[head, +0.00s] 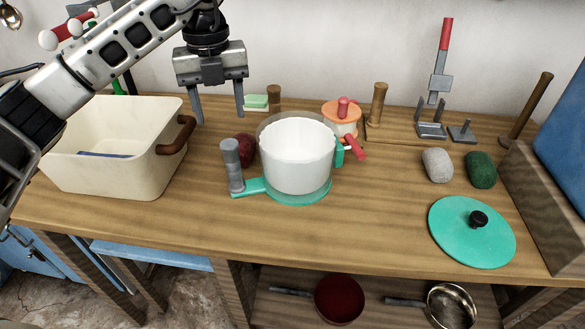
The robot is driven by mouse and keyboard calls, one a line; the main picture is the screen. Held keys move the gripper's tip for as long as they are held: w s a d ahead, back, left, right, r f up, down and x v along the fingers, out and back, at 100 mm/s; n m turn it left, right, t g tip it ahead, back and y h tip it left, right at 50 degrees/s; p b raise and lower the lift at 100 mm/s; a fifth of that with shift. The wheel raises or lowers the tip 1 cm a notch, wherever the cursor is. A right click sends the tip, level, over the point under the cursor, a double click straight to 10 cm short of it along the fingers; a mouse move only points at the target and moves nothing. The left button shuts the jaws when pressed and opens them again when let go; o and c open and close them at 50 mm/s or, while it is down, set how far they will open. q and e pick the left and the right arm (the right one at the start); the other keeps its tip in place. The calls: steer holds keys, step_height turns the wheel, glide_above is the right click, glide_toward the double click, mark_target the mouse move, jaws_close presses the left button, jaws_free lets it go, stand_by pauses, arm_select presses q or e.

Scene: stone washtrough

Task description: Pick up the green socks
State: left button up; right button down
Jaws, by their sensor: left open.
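The green socks look like a dark green rounded bundle (481,170) on the right part of the wooden counter, beside a grey bundle (438,165). My left gripper (219,116) is at the upper left, pointing down with its fingers apart and nothing between them. It is above the back of the counter, between the cream tub and the white pot, far to the left of the green bundle. My right gripper is not in view.
A cream tub (110,170) stands at left. A teal lid (471,232) lies in front of the bundles. A red-handled tool (441,75) stands behind them. A wooden-sided blue object (565,140) bounds the right.

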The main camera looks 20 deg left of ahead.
mark_target(232, 156)
arm_select(q)
step_height(232, 156, down, 7)
steer(key=shift+r, duration=0.15)
steer(key=shift+w+d+f+p, duration=0.15)
steer(key=shift+f+p, duration=0.15)
steer(key=shift+f, duration=1.05)
steer(key=shift+d+f+p, duration=0.1)
steer(key=shift+f+p, duration=0.15)
steer(key=shift+f, duration=1.1)
steer(key=shift+w+r, duration=0.1)
jaws_close()
